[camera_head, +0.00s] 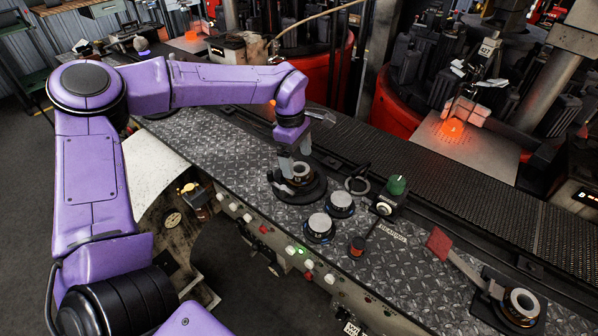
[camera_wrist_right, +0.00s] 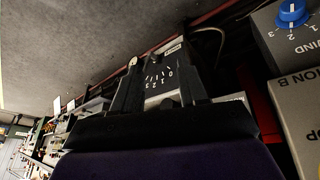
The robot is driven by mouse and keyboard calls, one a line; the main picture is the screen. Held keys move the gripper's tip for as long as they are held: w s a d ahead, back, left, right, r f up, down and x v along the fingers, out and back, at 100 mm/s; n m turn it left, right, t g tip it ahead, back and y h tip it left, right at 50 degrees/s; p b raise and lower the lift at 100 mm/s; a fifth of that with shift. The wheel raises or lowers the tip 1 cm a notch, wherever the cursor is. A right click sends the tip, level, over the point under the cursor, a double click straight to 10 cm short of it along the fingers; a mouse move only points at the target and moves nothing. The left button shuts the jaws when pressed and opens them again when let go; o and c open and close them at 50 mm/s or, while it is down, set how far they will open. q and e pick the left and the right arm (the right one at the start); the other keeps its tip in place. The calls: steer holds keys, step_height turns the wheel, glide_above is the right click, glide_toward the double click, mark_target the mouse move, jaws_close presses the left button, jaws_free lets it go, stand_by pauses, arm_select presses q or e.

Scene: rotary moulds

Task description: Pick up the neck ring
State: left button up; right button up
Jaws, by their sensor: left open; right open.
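A ring-shaped metal part with a brownish body, which looks like the neck ring (camera_head: 301,172), sits on a round black base (camera_head: 312,193) on the tread-plate bench. My left gripper (camera_head: 295,160) points down at it, with its fingers open at the ring's top. I cannot tell whether the fingers touch it. A similar ring (camera_head: 523,302) sits on a black holder at the lower right. My right gripper (camera_wrist_right: 162,90) shows only in the right wrist view, open with nothing between its fingers, away from the rings.
Two round silver-topped pieces (camera_head: 341,199) (camera_head: 319,223), a thin dark ring (camera_head: 357,185), a green knob (camera_head: 396,185) and a red-ended handle (camera_head: 438,243) are on the bench (camera_head: 400,262). A dark conveyor (camera_head: 470,195) runs behind. Control boxes (camera_wrist_right: 298,105) stand beside the right gripper.

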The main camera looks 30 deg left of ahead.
mark_target(299, 165)
arm_select(q)
steer(key=f, duration=0.3)
steer(key=shift+w+d+f, duration=0.15)
steer(key=shift+w+d, duration=0.05)
steer(key=c, duration=1.4)
steer(key=shift+r, duration=0.4)
step_height(299, 165, up, 2)
steer(key=shift+w+r, duration=0.1)
steer(key=shift+r, duration=0.05)
steer(key=shift+s+d+r+b, duration=0.75)
steer(key=shift+s+d+r, duration=0.25)
steer(key=shift+s+r, duration=0.95)
steer(key=shift+s+d+r+b, duration=0.85)
steer(key=shift+s+r, duration=0.6)
steer(key=shift+s, duration=0.95)
steer(key=shift+s+d+r+b, duration=0.65)
steer(key=shift+s+d+r, duration=0.45)
steer(key=shift+s+r, duration=0.85)
